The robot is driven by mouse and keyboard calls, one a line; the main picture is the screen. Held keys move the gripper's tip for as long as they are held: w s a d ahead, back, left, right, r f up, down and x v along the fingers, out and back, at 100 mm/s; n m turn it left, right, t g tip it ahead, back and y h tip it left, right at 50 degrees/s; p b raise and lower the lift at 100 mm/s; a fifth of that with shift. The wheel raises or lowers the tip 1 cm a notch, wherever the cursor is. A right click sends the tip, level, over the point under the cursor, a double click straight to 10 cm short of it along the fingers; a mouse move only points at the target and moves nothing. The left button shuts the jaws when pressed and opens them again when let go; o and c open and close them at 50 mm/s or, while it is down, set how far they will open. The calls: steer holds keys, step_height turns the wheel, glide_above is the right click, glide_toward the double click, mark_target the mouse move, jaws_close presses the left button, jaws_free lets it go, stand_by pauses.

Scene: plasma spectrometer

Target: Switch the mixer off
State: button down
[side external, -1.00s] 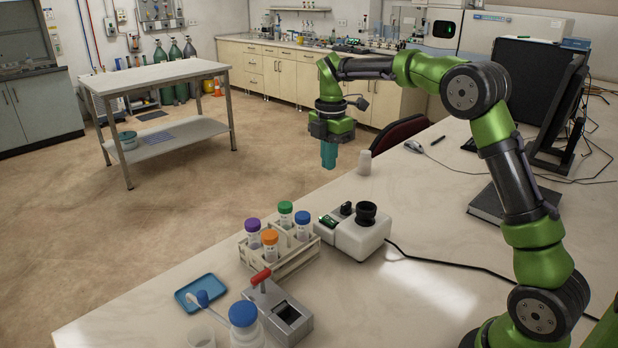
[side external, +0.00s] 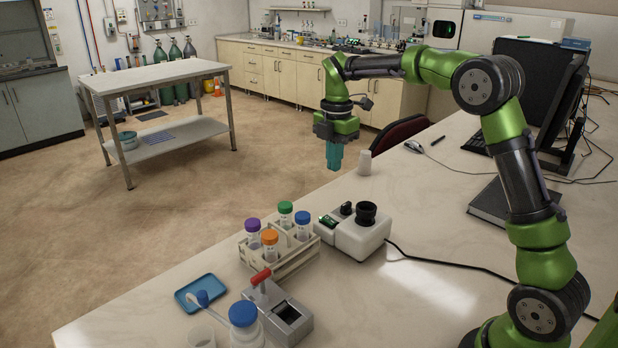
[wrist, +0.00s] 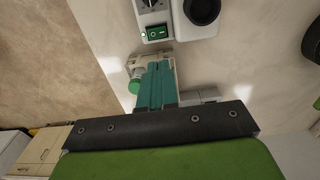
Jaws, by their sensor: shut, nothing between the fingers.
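The mixer (side external: 362,242) is a white box on the bench with a black cup (side external: 366,214) on top, a black knob (side external: 347,209) and a green rocker switch (side external: 328,221) at its left end. In the wrist view the switch (wrist: 157,33) is at the top, with a small pale light beside it; its tilt is too small to tell. My gripper (side external: 333,167) has teal fingers pointing down, shut and empty. It hangs above and behind the mixer, well apart from it. The fingers also show in the wrist view (wrist: 156,84), below the switch in the picture.
A tube rack (side external: 280,258) with several colour-capped tubes stands left of the mixer. A grey block with a red handle (side external: 278,312), a blue-capped bottle (side external: 243,325) and a blue tray (side external: 201,293) are in front. A black cable runs right.

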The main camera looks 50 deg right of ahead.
step_height(320, 180, up, 14)
steer(key=s, duration=0.2)
stand_by(0.5)
steer(key=shift+s+f, duration=0.1)
